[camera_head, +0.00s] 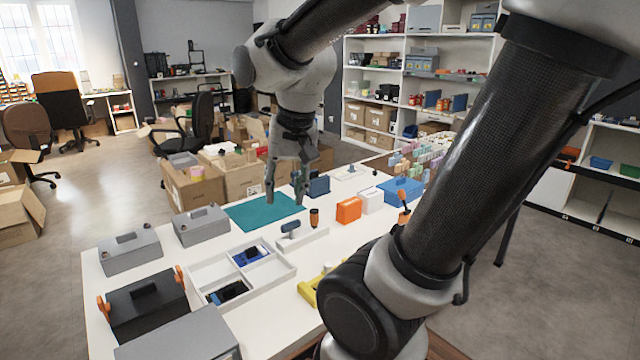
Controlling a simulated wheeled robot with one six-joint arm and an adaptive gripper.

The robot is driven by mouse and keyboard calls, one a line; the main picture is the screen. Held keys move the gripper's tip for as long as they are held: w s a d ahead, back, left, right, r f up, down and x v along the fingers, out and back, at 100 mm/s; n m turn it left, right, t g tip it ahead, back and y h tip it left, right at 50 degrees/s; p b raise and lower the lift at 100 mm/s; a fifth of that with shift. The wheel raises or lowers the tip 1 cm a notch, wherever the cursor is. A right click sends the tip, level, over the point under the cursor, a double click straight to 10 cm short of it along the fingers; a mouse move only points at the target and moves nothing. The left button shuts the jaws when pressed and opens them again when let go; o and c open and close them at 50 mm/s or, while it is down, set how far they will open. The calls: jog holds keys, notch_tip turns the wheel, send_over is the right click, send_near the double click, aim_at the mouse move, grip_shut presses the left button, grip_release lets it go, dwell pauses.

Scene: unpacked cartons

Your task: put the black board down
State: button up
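A black board (229,292) lies in the front-left compartment of a white divided tray (288,273) on the table. A blue board (250,254) lies in a compartment behind it. My gripper (284,198) points down over the back part of a teal mat (255,213), well behind the tray and the black board. Its two fingers are spread apart, and I see nothing between them. Its exact height above the mat is hard to tell.
Grey cases (201,226) and a black case with orange latches (146,305) stand along the left. A dark blue box (318,187), orange box (348,210) and blue box (401,191) stand right of the gripper. The teal mat looks bare.

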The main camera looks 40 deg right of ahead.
jog(key=s+d+r+n+t, duration=0.1)
jog(key=s+d+r+n, duration=0.1)
jog(key=s+n, duration=0.3)
jog(key=s+d, duration=0.1)
jog(key=s, duration=0.1)
jog(key=shift+s+r+n, duration=0.3)
jog(key=shift+n, duration=0.1)
jog(key=shift+d, duration=0.15)
